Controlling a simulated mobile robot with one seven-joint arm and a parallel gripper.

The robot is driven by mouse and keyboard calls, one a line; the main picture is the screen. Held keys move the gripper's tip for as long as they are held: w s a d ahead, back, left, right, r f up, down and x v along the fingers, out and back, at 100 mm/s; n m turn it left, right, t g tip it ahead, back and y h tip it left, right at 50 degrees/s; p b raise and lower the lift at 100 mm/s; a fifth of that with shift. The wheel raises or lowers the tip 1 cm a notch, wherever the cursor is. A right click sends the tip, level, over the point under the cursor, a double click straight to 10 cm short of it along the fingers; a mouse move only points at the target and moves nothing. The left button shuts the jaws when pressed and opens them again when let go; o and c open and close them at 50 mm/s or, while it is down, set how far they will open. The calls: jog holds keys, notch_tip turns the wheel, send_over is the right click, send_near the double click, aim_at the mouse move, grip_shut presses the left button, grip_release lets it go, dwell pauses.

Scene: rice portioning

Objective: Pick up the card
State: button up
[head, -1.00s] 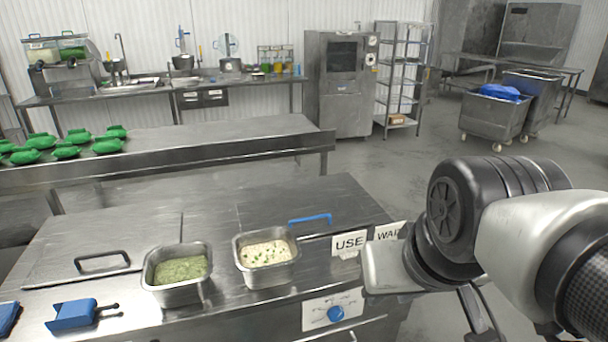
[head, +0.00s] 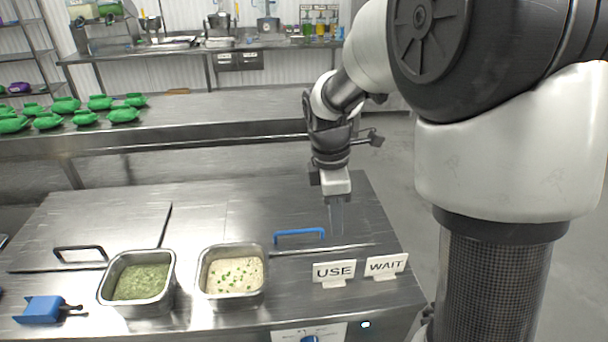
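Two white cards with black print stand on the steel counter (head: 100,225). The card reading "USE" (head: 334,272) is on the left, and the card reading "WAIT" (head: 386,265) is beside it on the right. Each stands upright in a small white holder. My gripper (head: 336,222) points down above the counter, behind the "USE" card in the picture and apart from both cards. Its fingers overlap from this side, so the gap between them cannot be seen. Nothing shows hanging from it.
A pan of green food (head: 140,283) and a pan of rice (head: 232,275) stand left of the cards. A blue lid handle (head: 299,236) is close to my gripper. A blue scoop (head: 42,309) lies at front left.

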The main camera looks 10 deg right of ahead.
jog(key=n, duration=0.1)
send_near(335, 264)
jog(key=f, duration=0.2)
jog(key=d+f, duration=0.1)
jog(key=f, duration=0.2)
jog(key=shift+w+d+f, duration=0.1)
jog(key=shift+w+f, duration=0.05)
notch_tip(335, 264, down, 4)
jog(key=shift+f+p, duration=0.1)
jog(key=shift+p, duration=0.25)
jog(key=shift+w+f, duration=0.1)
jog(key=shift+f, duration=0.4)
jog(key=shift+f+b, duration=0.25)
jog(key=shift+b, duration=0.05)
jog(key=shift+c, duration=0.2)
grip_shut()
